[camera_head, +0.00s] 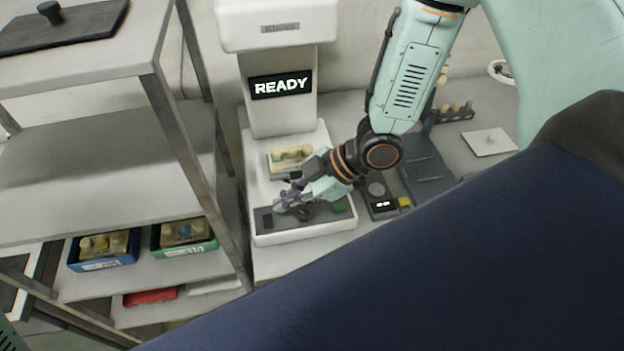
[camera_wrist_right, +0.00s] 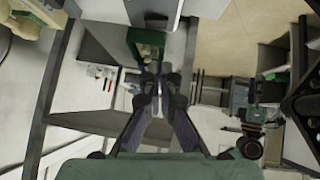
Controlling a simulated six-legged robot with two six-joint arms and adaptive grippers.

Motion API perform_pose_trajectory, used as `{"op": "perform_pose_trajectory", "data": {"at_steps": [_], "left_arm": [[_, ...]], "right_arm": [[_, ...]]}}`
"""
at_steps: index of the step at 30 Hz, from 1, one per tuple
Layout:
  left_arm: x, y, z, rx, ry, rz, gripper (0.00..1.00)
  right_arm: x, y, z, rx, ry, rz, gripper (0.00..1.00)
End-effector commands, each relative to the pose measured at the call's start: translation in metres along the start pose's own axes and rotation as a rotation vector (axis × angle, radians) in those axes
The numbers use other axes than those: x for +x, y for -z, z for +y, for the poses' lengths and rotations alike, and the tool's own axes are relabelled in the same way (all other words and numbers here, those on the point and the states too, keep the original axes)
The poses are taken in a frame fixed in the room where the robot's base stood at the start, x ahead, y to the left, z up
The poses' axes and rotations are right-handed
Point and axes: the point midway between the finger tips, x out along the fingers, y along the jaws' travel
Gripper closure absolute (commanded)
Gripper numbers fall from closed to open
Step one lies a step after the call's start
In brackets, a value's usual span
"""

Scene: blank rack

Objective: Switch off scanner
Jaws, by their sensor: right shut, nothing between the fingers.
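The scanner (camera_head: 275,115) is a white machine with a column and a low base. Its lit display (camera_head: 281,85) reads "READY". A dark control strip (camera_head: 322,213) runs along the front of the base, with a green button (camera_head: 339,207) at its right and a small black part (camera_head: 267,219) at its left. My right gripper (camera_head: 281,206) is shut and empty over the strip's left-middle part, hiding some of it. I cannot tell whether it touches. Its closed fingers (camera_wrist_right: 157,92) also show in the right wrist view. My left gripper is not clearly seen.
A tray of pale items (camera_head: 290,158) sits on the scanner base. A small device with a lit readout (camera_head: 382,205) stands at its right. A metal rack (camera_head: 170,105) stands close at left, holding a blue bin (camera_head: 103,266) and a green bin (camera_head: 184,251).

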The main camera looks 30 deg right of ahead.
Motion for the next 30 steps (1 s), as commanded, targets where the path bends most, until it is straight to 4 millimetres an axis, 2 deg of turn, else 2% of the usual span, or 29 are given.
{"op": "perform_pose_trajectory", "data": {"at_steps": [6,15,21,30], "left_arm": [[-0.01,0.0,0.0,0.0,0.0,0.001,0.6],[-0.025,0.0,0.0,0.0,0.0,0.0,0.6],[-0.029,0.0,0.0,0.0,0.0,0.0,0.6],[-0.029,0.0,0.0,0.0,0.0,0.001,0.6]], "right_arm": [[-0.029,0.002,0.002,0.004,-0.004,0.003,1.0],[-0.059,0.002,0.001,0.001,-0.001,0.003,1.0],[-0.067,0.001,0.0,0.0,0.0,0.001,1.0],[-0.067,0.0,-0.001,-0.001,0.001,0.0,1.0]]}}
